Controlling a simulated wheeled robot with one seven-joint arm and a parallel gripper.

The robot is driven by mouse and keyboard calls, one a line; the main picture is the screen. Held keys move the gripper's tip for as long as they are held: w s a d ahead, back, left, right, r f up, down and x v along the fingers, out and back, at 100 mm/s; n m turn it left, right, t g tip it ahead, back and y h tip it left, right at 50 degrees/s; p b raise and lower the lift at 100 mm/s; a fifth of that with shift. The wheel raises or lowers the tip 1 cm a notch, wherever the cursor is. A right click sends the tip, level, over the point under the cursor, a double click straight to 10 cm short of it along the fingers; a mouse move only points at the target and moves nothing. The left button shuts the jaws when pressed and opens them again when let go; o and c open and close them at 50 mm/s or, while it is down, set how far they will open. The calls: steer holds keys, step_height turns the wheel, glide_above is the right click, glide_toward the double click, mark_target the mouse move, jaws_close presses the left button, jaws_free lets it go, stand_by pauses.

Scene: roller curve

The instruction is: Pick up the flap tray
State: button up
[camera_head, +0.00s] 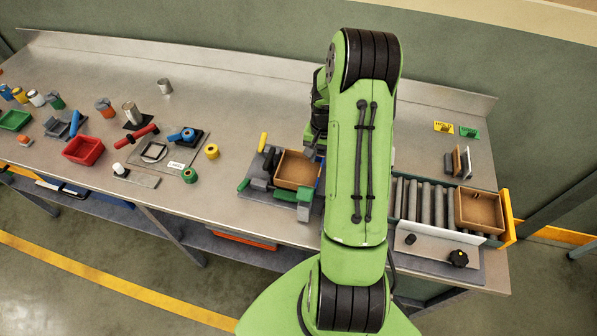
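One brown, open-topped tray (283,180) sits in a fixture with grey and green blocks (258,184) at the middle of the bench, left of my arm. A second brown tray (480,227) stands at the right end of the roller track. Which of them is the flap tray, I cannot tell; no flap shows clearly. My gripper (312,150) is close to the upper right side of the first tray, mostly hidden by my own green arm. Its fingers are too small and covered to show whether they are open, and contact with the tray cannot be seen.
Grey rollers (425,205) run to a yellow end stop (507,218). A white panel with a black knob (458,258) stands in front. A red bin (84,150), a green bin (15,120) and several small parts lie to the left. The bench (225,95) is clear at the back middle.

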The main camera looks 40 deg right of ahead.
mark_target(299, 171)
steer(key=f, duration=0.4)
steer(key=f+p, duration=0.1)
steer(key=f, duration=0.1)
steer(key=shift+s+a+f, duration=0.15)
steer(key=shift+s, duration=0.1)
steer(key=shift+f, duration=0.25)
jaws_close()
